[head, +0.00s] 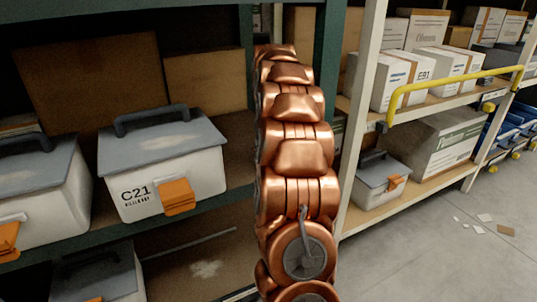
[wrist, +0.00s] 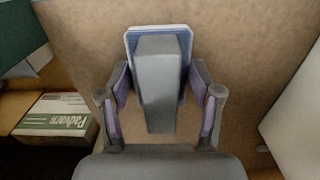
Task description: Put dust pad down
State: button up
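The dust pad (wrist: 186,48) shows in the wrist view as a blue-grey pad with a pale edge and a thick grey block along its middle. My gripper (wrist: 158,84) has one finger on each side of it, and the purple-lined fingertips meet the pad's sides. The pad is held between them, in front of a brown surface. The pad's underside is hidden, and I cannot tell if it touches anything. In the head view my copper arm reaches up into the rack; the gripper and pad are not visible there.
A grey-lidded white box marked C21 (head: 165,170) stands on the green rack's shelf, with another lidded box (head: 40,190) to its left. Brown cardboard (head: 95,75) stands behind. A white upright (head: 362,115) is right of my arm. A Padvaro carton (wrist: 55,118) shows lower left in the wrist view.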

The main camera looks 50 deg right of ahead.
jog(key=o, duration=0.4)
jog(key=shift+c, duration=0.2)
jog(key=shift+r, duration=0.1)
jog(key=shift+r+p, duration=1)
jog(key=shift+r, duration=2.8)
